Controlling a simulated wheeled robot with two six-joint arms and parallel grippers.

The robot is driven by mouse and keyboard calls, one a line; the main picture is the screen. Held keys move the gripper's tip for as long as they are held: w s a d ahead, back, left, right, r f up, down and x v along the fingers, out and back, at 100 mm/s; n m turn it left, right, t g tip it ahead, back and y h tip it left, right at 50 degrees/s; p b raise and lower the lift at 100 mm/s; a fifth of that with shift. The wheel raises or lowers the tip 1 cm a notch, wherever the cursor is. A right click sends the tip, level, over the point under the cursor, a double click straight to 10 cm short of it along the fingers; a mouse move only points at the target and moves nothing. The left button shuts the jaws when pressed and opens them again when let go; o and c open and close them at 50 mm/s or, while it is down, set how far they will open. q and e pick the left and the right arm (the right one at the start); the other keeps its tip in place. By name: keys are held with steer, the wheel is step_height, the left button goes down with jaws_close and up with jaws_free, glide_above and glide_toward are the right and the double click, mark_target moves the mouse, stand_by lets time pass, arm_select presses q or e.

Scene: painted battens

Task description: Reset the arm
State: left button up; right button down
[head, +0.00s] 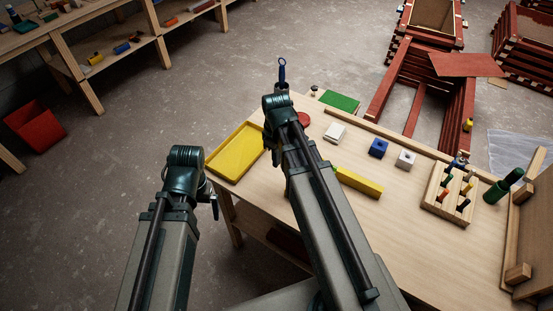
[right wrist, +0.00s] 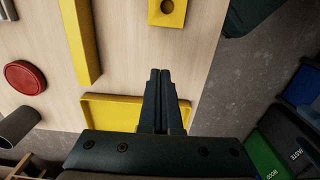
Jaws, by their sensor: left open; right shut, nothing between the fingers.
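My left arm comes in from the lower left of the head view and ends at a raised dark wrist beside the table's left side. Only a dark bit of the left gripper (head: 213,205) shows past the wrist; it is open, and its fingertips are mostly hidden. My right arm reaches over the table, and its wrist covers its gripper in the head view. In the right wrist view the right gripper (right wrist: 160,75) is shut and empty, its fingers in front of the yellow tray (right wrist: 105,98). The tray also shows in the head view (head: 236,152), between the two wrists.
The table (head: 370,235) holds a yellow batten (head: 358,182), a white block (head: 335,133), a blue block (head: 378,148), a peg board (head: 440,205) and a green cylinder (head: 503,186). A red disc (right wrist: 25,77) lies near the tray. Red crates (head: 456,100) stand behind; a red bin (head: 36,127) is far left.

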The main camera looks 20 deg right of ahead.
stand_by(0.3)
steer(key=s+a+m+h, duration=0.1)
steer(key=s+a+m, duration=0.2)
steer(key=s+a, duration=0.7)
steer(key=a, duration=0.4)
steer(key=shift+s+r+m, duration=0.15)
steer(key=shift+s+m, duration=0.2)
steer(key=shift+m, duration=0.05)
